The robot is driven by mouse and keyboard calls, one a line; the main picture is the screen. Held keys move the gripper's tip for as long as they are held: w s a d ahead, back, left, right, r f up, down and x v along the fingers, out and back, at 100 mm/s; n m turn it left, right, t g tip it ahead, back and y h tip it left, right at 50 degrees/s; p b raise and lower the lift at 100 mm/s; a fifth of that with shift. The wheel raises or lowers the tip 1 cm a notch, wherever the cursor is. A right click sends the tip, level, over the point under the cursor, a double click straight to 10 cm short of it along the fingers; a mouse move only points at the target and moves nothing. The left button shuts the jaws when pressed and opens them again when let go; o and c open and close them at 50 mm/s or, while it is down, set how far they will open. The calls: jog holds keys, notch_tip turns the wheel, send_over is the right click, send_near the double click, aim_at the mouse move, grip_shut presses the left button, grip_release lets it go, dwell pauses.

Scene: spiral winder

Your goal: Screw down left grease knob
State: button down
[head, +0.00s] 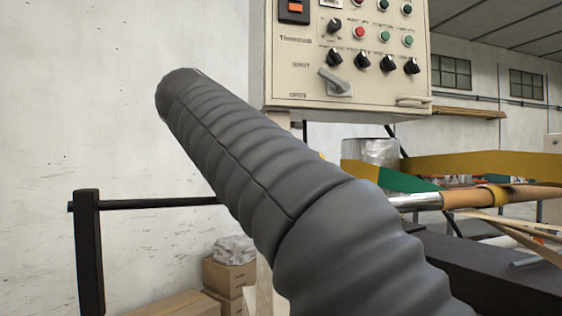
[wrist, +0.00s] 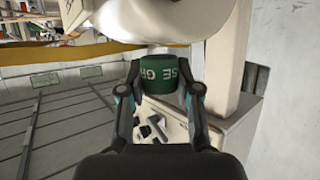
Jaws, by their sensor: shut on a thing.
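In the wrist view, a dark green grease knob (wrist: 160,68) with pale lettering sits just below a rounded, pale machine part. My gripper (wrist: 161,88) has one finger on each side of the knob and is shut on it. The lower part of the knob is between the fingertips. In the head view, my sleeved arm crosses the middle and neither the gripper nor the knob shows. The frames do not show how far the knob is screwed down.
A control panel (head: 345,70) with switches and buttons stands behind my arm. A black post with a rail (head: 90,250) is at the left, near cardboard boxes (head: 228,275). A yellow and green belt (head: 465,165) and a roller (head: 490,197) are at the right.

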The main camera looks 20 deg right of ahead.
jog(key=shift+f, duration=0.2)
jog(key=c, duration=0.8)
grip_release()
jog(key=shift+r, duration=0.1)
jog(key=v, duration=1.2)
jog(key=shift+r, duration=0.1)
